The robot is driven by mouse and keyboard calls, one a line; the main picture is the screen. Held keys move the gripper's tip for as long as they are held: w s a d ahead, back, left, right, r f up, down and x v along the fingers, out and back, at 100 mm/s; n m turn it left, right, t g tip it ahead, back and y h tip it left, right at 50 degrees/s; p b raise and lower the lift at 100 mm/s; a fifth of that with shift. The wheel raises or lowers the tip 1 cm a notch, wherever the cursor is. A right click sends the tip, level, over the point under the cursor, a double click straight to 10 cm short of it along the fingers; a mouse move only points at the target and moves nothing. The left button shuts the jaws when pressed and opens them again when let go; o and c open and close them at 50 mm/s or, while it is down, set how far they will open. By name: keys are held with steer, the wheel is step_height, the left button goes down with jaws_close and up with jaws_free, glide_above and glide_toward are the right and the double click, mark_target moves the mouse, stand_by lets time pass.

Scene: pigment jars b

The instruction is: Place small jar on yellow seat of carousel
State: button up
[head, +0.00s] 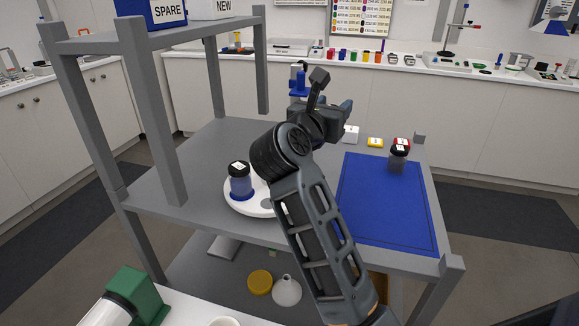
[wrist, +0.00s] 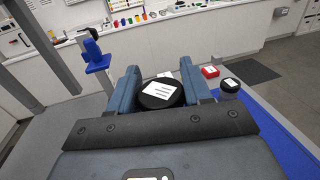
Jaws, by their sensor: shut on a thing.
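My gripper (wrist: 160,88) is shut on a jar with a black lid and white label (wrist: 158,95); only its top shows between the fingers in the wrist view. In the head view my gripper (head: 334,112) is above the back of the grey table, and my arm hides the jar. The white carousel (head: 233,205) is on the table, left of my arm and partly covered by it. A dark-lidded jar with blue contents (head: 240,186) stands on it, beside a grey round seat (head: 267,203). I see no yellow seat; part of the carousel is hidden.
Another black-lidded jar (head: 398,160) stands on the blue mat (head: 375,215) at right. White (head: 350,133), yellow (head: 375,142) and red (head: 402,142) blocks sit behind the mat. A blue stand (head: 298,82) is at the back. Grey shelf posts (head: 150,120) rise at left.

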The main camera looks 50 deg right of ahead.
steer(key=shift+w+a+f+p, duration=0.25)
steer(key=shift+w+a+f, duration=0.1)
steer(key=shift+a+f, duration=1.15)
steer(key=shift+w+a+f+p, duration=0.3)
steer(key=shift+w+a+f, duration=0.1)
steer(key=shift+a+f, duration=1.05)
steer(key=shift+w+a+f+p, duration=0.25)
steer(key=shift+w+a+f, duration=0.1)
steer(key=shift+a+f, duration=1.15)
steer(key=shift+d+f, duration=0.2)
steer(key=shift+d, duration=0.05)
steer(key=shift+f, duration=0.15)
steer(key=o, duration=0.8)
steer(key=a+b, duration=0.1)
steer(key=a, duration=0.3)
steer(key=s+a+b, duration=0.1)
steer(key=a, duration=0.3)
steer(key=a+b, duration=0.1)
steer(key=a, duration=0.3)
steer(key=shift+s+r, duration=0.2)
steer(key=shift+s, duration=0.15)
steer(key=shift+d, duration=0.1)
